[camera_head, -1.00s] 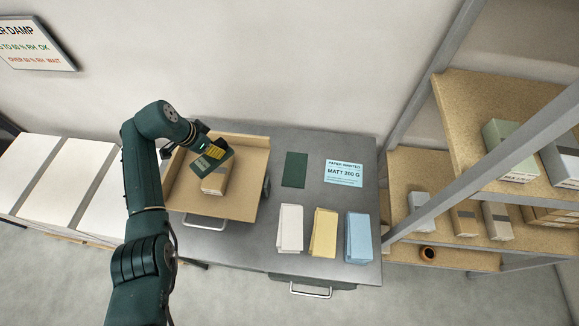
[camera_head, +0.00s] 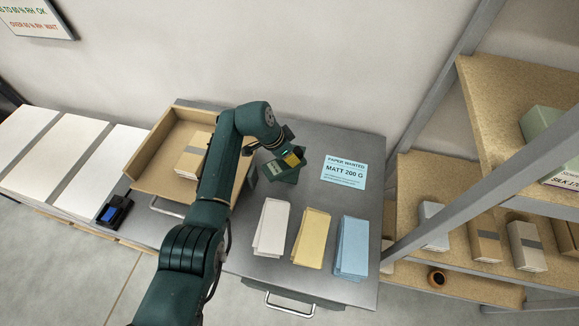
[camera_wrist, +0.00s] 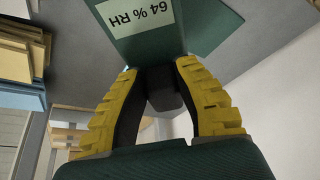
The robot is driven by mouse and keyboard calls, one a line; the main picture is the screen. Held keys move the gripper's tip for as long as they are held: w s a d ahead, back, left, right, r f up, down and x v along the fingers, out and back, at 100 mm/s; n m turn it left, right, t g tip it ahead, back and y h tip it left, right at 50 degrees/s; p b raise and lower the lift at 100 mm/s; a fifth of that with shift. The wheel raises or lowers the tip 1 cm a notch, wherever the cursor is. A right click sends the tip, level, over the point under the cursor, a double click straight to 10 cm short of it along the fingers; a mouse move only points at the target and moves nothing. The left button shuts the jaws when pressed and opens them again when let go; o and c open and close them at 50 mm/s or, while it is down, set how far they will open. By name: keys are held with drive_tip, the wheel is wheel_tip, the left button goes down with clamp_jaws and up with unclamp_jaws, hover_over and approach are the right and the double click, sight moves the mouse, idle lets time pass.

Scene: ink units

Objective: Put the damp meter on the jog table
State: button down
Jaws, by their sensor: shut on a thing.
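The damp meter, a dark green box, shows under my gripper (camera_head: 292,158) in the head view (camera_head: 279,173). In the wrist view its white "64 % RH" label (camera_wrist: 143,17) faces the camera. My gripper's yellow ribbed fingers (camera_wrist: 165,90) are shut on it. A flat dark green pad (camera_wrist: 213,28) lies behind the meter; whether they touch, I cannot tell. The tan tray with raised walls (camera_head: 151,181), seemingly the jog table, is left of my gripper on the grey metal table (camera_head: 235,272). A wrapped ream (camera_head: 191,160) lies in the tray, partly behind my arm.
White, yellow and blue paper piles (camera_head: 271,228) (camera_head: 311,238) (camera_head: 352,246) lie along the front. A "MATT 200 G" card (camera_head: 343,172) lies right. A shelf rack (camera_head: 470,160) bounds the right. A small black-and-blue device (camera_head: 115,212) sits by the white stacks.

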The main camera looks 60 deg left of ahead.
sight(290, 166)
wheel_tip(290, 166, down, 6)
drive_tip(key=shift+r+b, duration=0.25)
drive_tip(key=shift+b, duration=0.25)
drive_tip(key=shift+f, duration=0.25)
drive_tip(key=c, duration=0.9)
unclamp_jaws()
drive_tip(key=shift+r, duration=0.55)
drive_tip(key=p+v, duration=0.3)
drive_tip(key=v, duration=0.8)
drive_tip(key=shift+s+r, duration=0.15)
